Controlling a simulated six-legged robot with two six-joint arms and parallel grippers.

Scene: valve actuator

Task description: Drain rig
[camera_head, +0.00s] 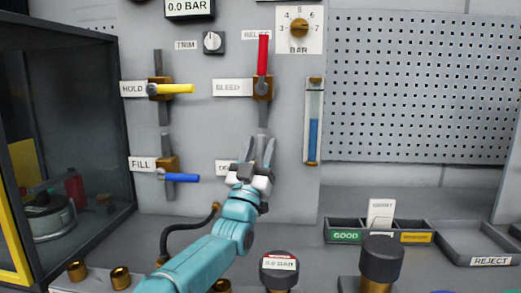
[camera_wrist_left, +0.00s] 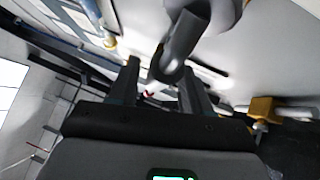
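The grey panel has a HOLD valve with a yellow handle (camera_head: 176,89) lying level. The BLEED valve's red handle (camera_head: 263,55) points straight up. The FILL valve's blue handle (camera_head: 181,178) lies level. A label beginning with D (camera_head: 222,167) is partly hidden behind my left gripper (camera_head: 262,150), and any valve there is covered. The left gripper's fingers are apart and point up at the panel. In the left wrist view a grey rounded bar end (camera_wrist_left: 172,68) shows between the open fingers (camera_wrist_left: 160,85); I cannot tell whether they touch it. My right gripper is out of view.
A gauge (camera_head: 189,6) reads 0.0 BAR. A sight tube (camera_head: 314,122) holds blue liquid. A BAR dial (camera_head: 299,28) is above it. Labelled bins (camera_head: 345,237) and a REJECT tray (camera_head: 490,261) stand at right. A dark glass-fronted cabinet (camera_head: 70,120) stands left. Black-capped posts (camera_head: 380,262) stand in front.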

